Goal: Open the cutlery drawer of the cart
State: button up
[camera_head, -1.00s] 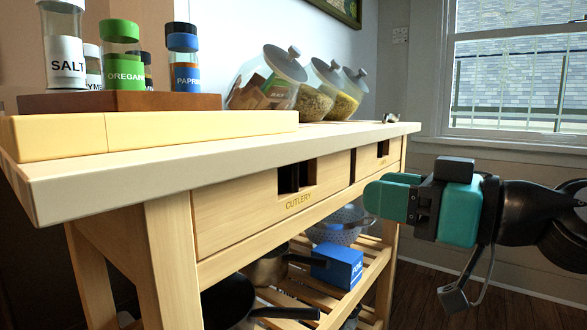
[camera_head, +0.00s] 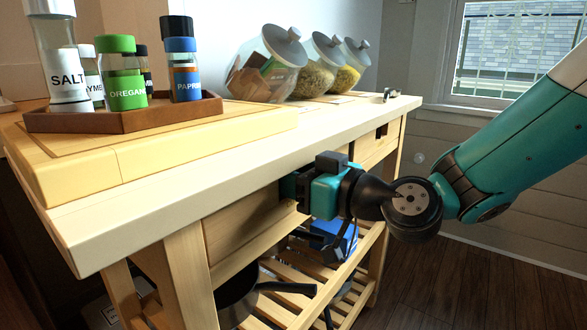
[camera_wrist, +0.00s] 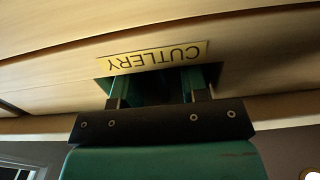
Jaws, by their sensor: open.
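The cart's cutlery drawer (camera_head: 240,226) has a pale wooden front below the worktop and looks shut. In the wrist view its CUTLERY label (camera_wrist: 155,56) reads upside down, just beside the dark handle cutout. My gripper (camera_head: 290,186) is at the drawer front, below the worktop edge. In the wrist view my open gripper (camera_wrist: 160,88) has its two fingers at the cutout, apart, with their tips in or right before it. Nothing is seen held. The cutout and label are hidden behind my gripper in the head view.
The cart's worktop (camera_head: 200,160) overhangs just above my gripper. On it are a spice tray (camera_head: 120,118) with several shakers and several tilted glass jars (camera_head: 268,70). A second drawer (camera_head: 375,145) is farther along. A pan (camera_head: 238,295) sits on the slatted shelf below. The floor at right is free.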

grip_shut()
dwell(1.4)
